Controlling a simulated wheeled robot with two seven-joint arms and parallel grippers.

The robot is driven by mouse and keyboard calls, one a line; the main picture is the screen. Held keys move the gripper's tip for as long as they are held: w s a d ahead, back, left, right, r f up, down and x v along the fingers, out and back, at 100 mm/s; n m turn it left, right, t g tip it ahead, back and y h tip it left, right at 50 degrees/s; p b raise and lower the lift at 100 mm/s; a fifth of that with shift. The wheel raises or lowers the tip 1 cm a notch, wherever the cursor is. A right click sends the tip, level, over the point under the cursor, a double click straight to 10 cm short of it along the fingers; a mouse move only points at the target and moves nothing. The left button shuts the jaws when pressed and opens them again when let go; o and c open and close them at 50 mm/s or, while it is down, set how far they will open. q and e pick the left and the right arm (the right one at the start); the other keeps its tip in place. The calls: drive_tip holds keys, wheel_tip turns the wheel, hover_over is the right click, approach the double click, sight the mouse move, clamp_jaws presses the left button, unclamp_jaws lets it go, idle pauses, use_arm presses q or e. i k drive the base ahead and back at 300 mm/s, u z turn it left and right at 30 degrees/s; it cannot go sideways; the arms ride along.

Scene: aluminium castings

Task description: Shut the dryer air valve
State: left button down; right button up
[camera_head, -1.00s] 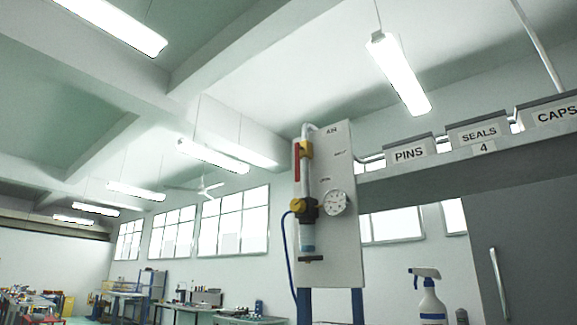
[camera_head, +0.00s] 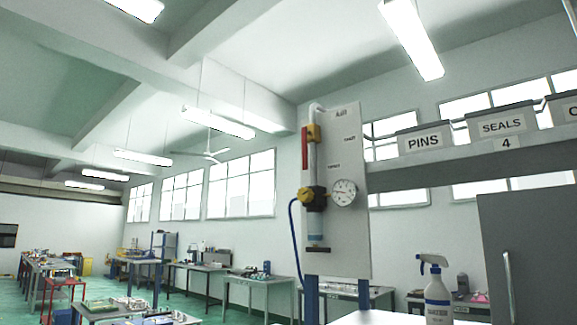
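A pale upright panel (camera_head: 347,225) marked AIR stands on blue posts right of centre. A vertical pipe runs down its left side with a yellow valve body (camera_head: 314,132) near the top. A red lever (camera_head: 304,148) hangs from that valve, pointing down along the pipe. Lower down are a yellow and black regulator (camera_head: 311,199) and a round white gauge (camera_head: 343,192). A blue hose (camera_head: 293,230) drops from the regulator. Small lettering beside the valve is too small to read surely. Neither of my grippers is in view.
A spray bottle (camera_head: 437,298) stands on a white surface in front, right of the panel. A grey cabinet (camera_head: 535,250) stands at the right under bins marked PINS (camera_head: 424,142) and SEALS (camera_head: 502,124). Worktables fill the left background, with green floor between them.

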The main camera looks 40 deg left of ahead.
sight(305, 131)
drive_tip(key=u, duration=2.35)
drive_tip(key=i, duration=1.65)
drive_tip(key=z, duration=2.85)
